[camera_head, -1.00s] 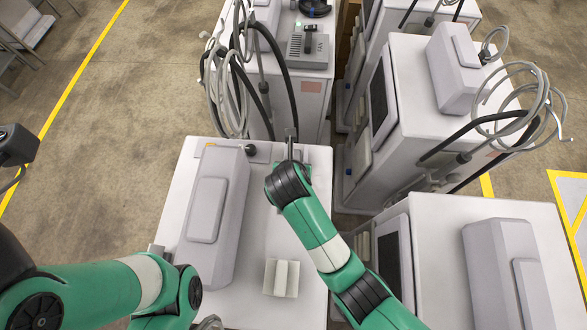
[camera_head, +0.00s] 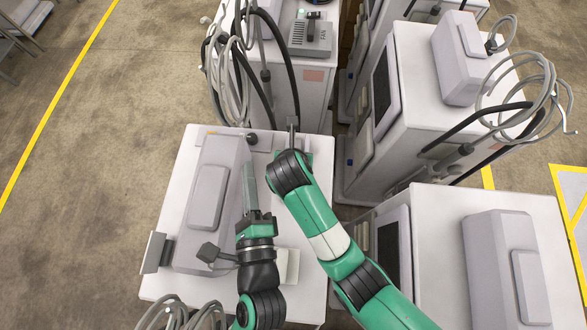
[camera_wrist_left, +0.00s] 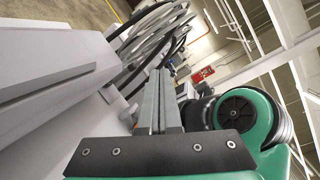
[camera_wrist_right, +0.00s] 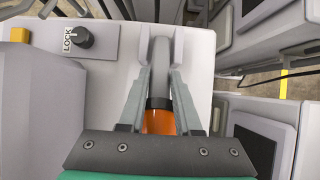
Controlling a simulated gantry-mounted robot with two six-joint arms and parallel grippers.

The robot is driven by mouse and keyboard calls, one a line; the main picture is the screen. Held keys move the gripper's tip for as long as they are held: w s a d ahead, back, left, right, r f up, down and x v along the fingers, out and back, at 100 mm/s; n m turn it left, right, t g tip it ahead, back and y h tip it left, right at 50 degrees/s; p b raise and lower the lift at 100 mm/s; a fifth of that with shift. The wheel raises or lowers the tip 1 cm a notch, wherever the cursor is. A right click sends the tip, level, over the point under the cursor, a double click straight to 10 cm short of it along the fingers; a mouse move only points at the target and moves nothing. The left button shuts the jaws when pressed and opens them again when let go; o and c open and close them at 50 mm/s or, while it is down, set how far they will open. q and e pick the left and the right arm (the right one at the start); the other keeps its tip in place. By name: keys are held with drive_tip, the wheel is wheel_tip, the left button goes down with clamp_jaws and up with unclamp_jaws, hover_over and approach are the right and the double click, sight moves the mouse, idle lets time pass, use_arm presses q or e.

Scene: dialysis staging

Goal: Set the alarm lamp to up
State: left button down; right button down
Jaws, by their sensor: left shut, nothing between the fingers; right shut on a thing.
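The alarm lamp, with an orange body (camera_wrist_right: 158,122) and a black band, shows between the fingers of my right gripper (camera_wrist_right: 159,88) in the right wrist view. That gripper is shut on the lamp. In the head view my right wrist covers the lamp, at the far end of the near white machine's top (camera_head: 222,302). My left gripper (camera_head: 250,188) is shut and empty, above that top beside the long grey housing (camera_head: 220,160). Its closed fingers also show in the left wrist view (camera_wrist_left: 160,105).
A black knob (camera_wrist_right: 82,38) marked LOCK sits beside the lamp. A pale block (camera_head: 288,266) lies between my arms. Other machines with looped hoses (camera_head: 535,105) stand behind and to the right. Open floor (camera_head: 90,180) lies on the left.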

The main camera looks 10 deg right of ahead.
use_arm(q)
drive_tip(key=s+d+f+m+g+h, duration=0.45)
drive_tip(key=d+f+m, duration=0.25)
drive_tip(key=f+m, duration=0.65)
drive_tip(key=shift+m+t+y, duration=0.25)
drive_tip(key=shift+m+y, duration=0.2)
drive_tip(key=shift+m, duration=0.2)
drive_tip(key=x, duration=0.6)
drive_tip(key=r+x, duration=0.1)
drive_tip(key=x, duration=0.2)
drive_tip(key=shift+w, duration=0.2)
use_arm(e)
drive_tip(key=shift+f, duration=0.1)
use_arm(q)
drive_tip(key=shift+r, duration=0.1)
drive_tip(key=shift+w+d+r, duration=0.1)
drive_tip(key=shift+w+r, duration=0.05)
drive_tip(key=shift+r, duration=0.25)
drive_tip(key=shift+w+d+r, duration=0.1)
drive_tip(key=shift+w+r, duration=0.1)
drive_tip(key=shift+r, duration=0.2)
use_arm(e)
drive_tip(key=shift+s, duration=0.15)
use_arm(q)
drive_tip(key=shift+w+r, duration=0.1)
use_arm(e)
drive_tip(key=c, duration=0.6)
unclamp_jaws()
